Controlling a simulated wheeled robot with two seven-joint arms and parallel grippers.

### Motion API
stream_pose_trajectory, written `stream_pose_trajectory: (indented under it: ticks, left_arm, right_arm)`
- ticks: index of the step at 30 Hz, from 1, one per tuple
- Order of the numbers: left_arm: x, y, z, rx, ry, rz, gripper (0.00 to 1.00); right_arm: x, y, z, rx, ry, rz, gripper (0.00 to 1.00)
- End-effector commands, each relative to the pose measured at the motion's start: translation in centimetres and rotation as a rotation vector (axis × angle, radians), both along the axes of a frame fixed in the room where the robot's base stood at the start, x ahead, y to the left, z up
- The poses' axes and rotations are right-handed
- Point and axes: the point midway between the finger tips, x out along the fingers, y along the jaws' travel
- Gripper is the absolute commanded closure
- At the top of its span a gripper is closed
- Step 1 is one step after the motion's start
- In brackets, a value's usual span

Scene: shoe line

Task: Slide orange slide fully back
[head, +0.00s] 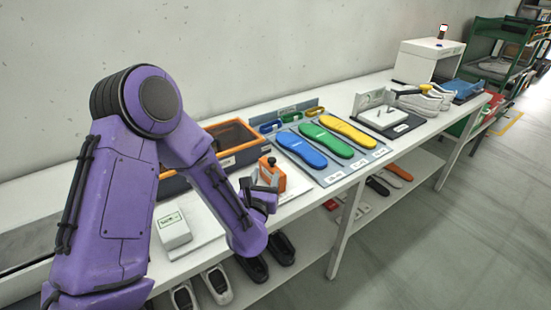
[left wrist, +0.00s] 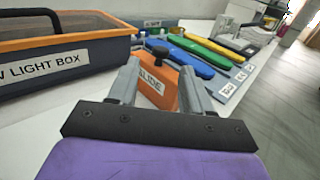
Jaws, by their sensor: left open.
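The orange slide (head: 270,175) is a block with a dark knob on top, standing on a white base on the bench. In the left wrist view the orange slide (left wrist: 160,84) shows a label reading "SLIDE" and sits between the two grey fingers. My left gripper (head: 266,190) is at the slide, its arm coming in from the left. In the left wrist view my left gripper (left wrist: 160,82) is open, one finger on each side of the slide. Whether a finger touches it I cannot tell. My right gripper is in neither view.
A dark box with orange trim (head: 228,144), labelled as a light box, stands behind the slide. Blue, green and yellow insoles (head: 325,139) lie on a grey board to the right. A small white box (head: 173,228) is at left. Shoes sit on the lower shelf.

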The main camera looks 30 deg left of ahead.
Motion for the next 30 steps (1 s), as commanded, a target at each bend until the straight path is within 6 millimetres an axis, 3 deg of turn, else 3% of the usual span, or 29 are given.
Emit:
stream_pose_trajectory:
  ticks: [6,10,15,22,24,27,30]
  left_arm:
    - [4.7,1.8,0.5,0.003,0.001,-0.002,0.51]
    - [6.8,2.7,0.3,0.002,0.001,-0.002,0.51]
    - [7.9,3.3,0.1,0.001,0.001,0.0,0.51]
    - [8.0,3.3,0.0,0.0,0.002,0.001,0.51]
    - [8.0,3.4,0.0,0.0,0.002,0.001,0.74]
    - [8.0,3.4,0.1,0.001,0.001,0.001,1.0]
    - [8.0,3.3,0.0,0.001,0.001,0.001,1.0]
  right_arm:
    - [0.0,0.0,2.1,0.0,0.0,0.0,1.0]
    - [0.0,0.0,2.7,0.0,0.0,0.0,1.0]
    - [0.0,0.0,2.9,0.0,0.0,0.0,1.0]
    - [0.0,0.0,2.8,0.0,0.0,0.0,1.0]
    - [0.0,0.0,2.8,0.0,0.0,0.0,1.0]
    - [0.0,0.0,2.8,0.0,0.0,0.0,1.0]
    - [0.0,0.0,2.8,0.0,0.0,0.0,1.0]
